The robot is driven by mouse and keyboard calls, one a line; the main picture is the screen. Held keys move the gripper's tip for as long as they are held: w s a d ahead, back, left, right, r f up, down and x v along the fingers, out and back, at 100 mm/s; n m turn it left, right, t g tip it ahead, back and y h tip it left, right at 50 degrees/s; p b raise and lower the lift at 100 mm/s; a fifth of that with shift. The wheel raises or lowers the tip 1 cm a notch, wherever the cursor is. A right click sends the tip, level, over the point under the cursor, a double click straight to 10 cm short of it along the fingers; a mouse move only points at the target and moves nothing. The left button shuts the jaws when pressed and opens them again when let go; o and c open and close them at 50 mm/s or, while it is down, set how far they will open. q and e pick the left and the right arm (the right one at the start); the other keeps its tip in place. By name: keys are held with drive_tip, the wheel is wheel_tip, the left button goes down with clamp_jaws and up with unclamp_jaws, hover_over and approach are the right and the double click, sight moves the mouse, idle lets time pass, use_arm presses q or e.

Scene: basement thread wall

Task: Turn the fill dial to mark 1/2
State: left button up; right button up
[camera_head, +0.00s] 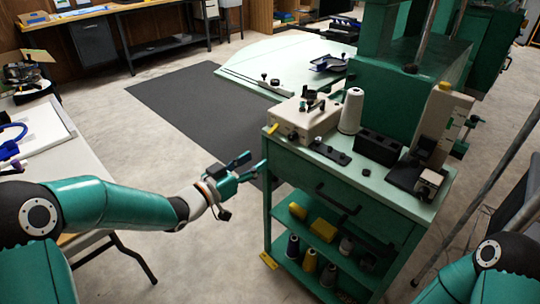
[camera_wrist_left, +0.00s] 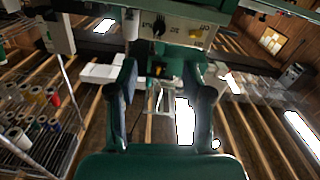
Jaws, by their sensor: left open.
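A cream box (camera_head: 305,122) stands on the left end of the green cabinet's top. Its front face (camera_wrist_left: 185,24) shows upside down at the top of the left wrist view, with printed marks, a small black dial (camera_wrist_left: 158,25) and a yellow knob (camera_wrist_left: 196,33). The marks are too small to read surely. In the head view the dial's face is hidden; a yellow part (camera_head: 273,127) sticks out at the box's left. My left gripper (camera_head: 252,164) is open and empty, left of the cabinet and below the box, apart from both. It also shows in the wrist view (camera_wrist_left: 160,72).
The green cabinet (camera_head: 300,172) has a drawer and lower shelves with spools. On its top are a white cone (camera_head: 351,111) and a black block (camera_head: 378,147). A white table (camera_head: 92,165) stands at the left. Open floor and a dark mat (camera_head: 190,100) lie between.

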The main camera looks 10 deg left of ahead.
use_arm(q)
drive_tip(key=s+a+m+b, duration=0.2)
drive_tip(key=p, duration=0.1)
approach(290, 138)
drive_tip(key=shift+m, duration=0.4)
drive_tip(key=x, duration=0.9)
clamp_jaws()
